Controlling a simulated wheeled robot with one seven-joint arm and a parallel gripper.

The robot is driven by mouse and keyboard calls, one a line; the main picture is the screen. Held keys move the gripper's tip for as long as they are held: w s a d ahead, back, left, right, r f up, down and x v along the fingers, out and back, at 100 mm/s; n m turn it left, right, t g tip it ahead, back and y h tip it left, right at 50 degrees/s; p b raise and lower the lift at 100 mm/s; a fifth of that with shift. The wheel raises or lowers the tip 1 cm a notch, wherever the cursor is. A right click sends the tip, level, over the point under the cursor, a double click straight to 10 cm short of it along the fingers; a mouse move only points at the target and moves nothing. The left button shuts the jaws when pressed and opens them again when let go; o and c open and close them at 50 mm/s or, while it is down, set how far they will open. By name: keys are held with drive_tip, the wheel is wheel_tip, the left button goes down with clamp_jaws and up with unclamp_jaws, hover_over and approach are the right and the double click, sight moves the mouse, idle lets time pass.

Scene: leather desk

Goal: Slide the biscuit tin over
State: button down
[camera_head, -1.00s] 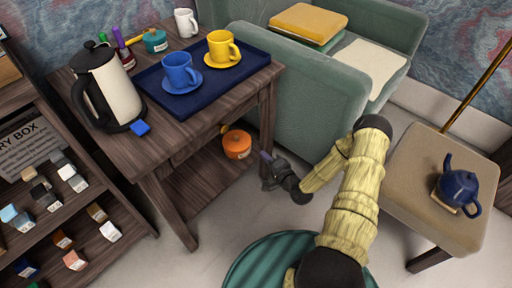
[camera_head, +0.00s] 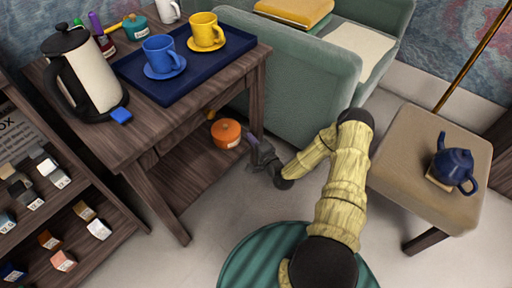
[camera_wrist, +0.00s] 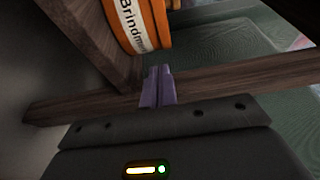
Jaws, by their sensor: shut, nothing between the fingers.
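An orange round tin (camera_head: 227,132) sits on the lower shelf of the wooden table, near its right end. In the wrist view the tin (camera_wrist: 141,22) shows at the top, with a pale label reading "Brindm…", partly cut off. My gripper (camera_head: 252,140) is at the right of the tin, low beside the table leg. Its purple fingers (camera_wrist: 160,82) are together and empty, pointing toward the tin's lower edge. I cannot tell whether they touch it.
The wooden table's leg (camera_head: 256,98) stands close to my gripper. A blue tray (camera_head: 190,75) with two cups lies on top, beside a cream jug (camera_head: 92,75). A green sofa (camera_head: 300,85) is behind. A stool with a blue teapot (camera_head: 455,165) stands at right.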

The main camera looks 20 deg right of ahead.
sight(245, 137)
drive_tip(key=b+x, duration=0.2)
drive_tip(key=x, duration=0.2)
drive_tip(key=shift+w+f, duration=0.15)
drive_tip(key=shift+w+a, duration=0.15)
drive_tip(key=shift+w, duration=0.3)
drive_tip(key=shift+a, duration=0.1)
